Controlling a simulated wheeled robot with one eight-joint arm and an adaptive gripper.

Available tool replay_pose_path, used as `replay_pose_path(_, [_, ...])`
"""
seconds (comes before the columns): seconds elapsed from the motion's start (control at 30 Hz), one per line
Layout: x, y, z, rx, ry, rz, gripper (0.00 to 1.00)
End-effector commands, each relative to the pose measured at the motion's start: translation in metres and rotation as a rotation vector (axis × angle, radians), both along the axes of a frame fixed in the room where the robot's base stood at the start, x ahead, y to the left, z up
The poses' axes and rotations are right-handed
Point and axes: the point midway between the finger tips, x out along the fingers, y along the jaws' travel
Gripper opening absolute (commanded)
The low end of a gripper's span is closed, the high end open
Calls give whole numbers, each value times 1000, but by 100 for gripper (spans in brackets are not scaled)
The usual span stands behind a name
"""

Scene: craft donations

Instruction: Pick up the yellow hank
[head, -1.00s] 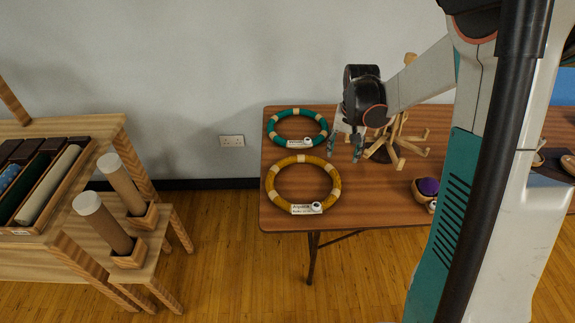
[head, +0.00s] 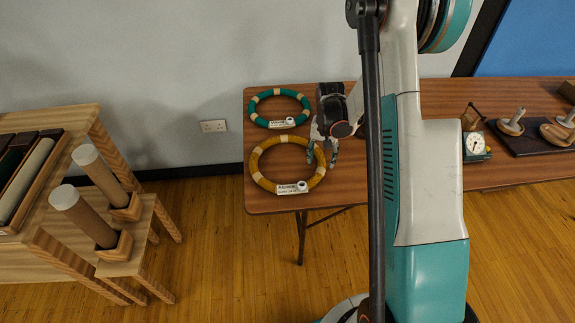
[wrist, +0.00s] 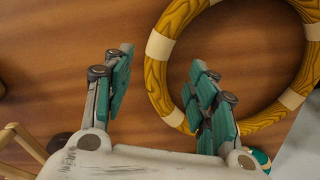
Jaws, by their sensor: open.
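The yellow hank (head: 254,165) is a ring with pale bands, lying flat on the wooden table near its left end. A white label (head: 290,188) lies at its front edge. My gripper (head: 322,155) is open and empty at the right side of the hank, its fingers pointing down.
A teal hank (head: 256,107) lies behind the yellow one on the table (head: 225,205). A wooden stand (wrist: 22,140) shows at the wrist view's lower left. A bench with upright rolls (head: 100,167) is left.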

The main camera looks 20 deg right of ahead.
Motion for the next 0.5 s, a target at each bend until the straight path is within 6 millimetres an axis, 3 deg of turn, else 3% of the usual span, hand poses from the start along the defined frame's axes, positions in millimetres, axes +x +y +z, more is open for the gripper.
replay_pose_path(0.17, [0, 0, -9, 0, 0, 0, 53])
replay_pose_path(0.5, [-3, 0, -53, 0, 0, 0, 53])
